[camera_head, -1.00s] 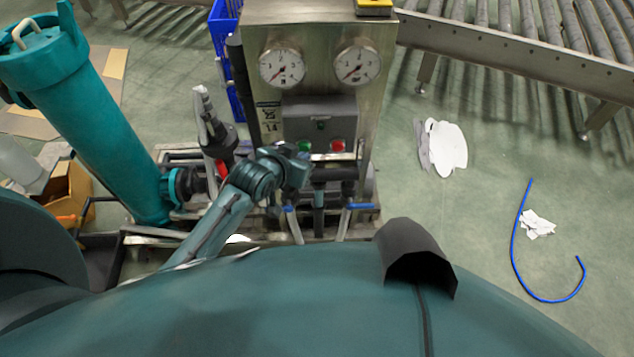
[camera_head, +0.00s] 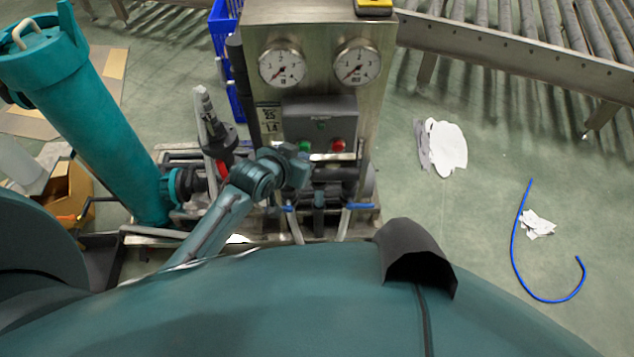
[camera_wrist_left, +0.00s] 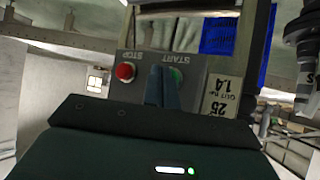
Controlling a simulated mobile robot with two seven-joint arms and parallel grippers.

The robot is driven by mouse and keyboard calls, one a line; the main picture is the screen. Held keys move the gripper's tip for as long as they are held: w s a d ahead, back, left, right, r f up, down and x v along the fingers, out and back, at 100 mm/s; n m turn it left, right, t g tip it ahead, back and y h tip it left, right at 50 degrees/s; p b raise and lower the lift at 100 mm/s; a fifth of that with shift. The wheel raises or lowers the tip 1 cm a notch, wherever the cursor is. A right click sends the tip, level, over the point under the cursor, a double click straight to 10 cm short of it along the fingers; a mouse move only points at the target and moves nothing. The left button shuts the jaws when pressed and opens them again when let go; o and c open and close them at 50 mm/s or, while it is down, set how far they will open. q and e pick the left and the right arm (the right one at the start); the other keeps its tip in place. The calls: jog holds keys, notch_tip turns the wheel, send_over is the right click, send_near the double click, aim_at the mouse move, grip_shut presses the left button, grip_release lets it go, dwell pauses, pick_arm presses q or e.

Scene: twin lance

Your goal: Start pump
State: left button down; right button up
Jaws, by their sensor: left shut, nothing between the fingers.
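The pump's grey control box (camera_head: 318,120) is on the steel panel below two round gauges. It carries a green button (camera_head: 305,147) on the left and a red button (camera_head: 338,146) on the right. In the left wrist view the box appears upside down, with the green START button (camera_wrist_left: 176,76) partly behind my fingers and the red STOP button (camera_wrist_left: 125,72) in clear sight. My left gripper (camera_wrist_left: 162,88) is shut and empty, its fingertips close to the green button. I cannot tell whether they touch it. In the head view the left gripper (camera_head: 300,165) is just below the box. My right gripper is not in view.
Gauges (camera_head: 283,66) sit above the box. A teal cylinder (camera_head: 105,125) stands at left, with a red-and-black valve (camera_head: 218,140) beside it. Blue-handled valves (camera_head: 358,206) are low on the skid. A roller conveyor (camera_head: 520,50) is at upper right. A blue hose (camera_head: 515,245) lies on the floor.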

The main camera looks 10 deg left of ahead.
pick_arm(q)
jog(key=shift+w, duration=0.15)
dwell(0.4)
jog(key=shift+w+a, duration=0.15)
jog(key=shift+w, duration=0.15)
jog(key=shift+r+p, duration=0.1)
jog(key=shift+p, duration=0.2)
jog(key=shift+s+p, duration=0.45)
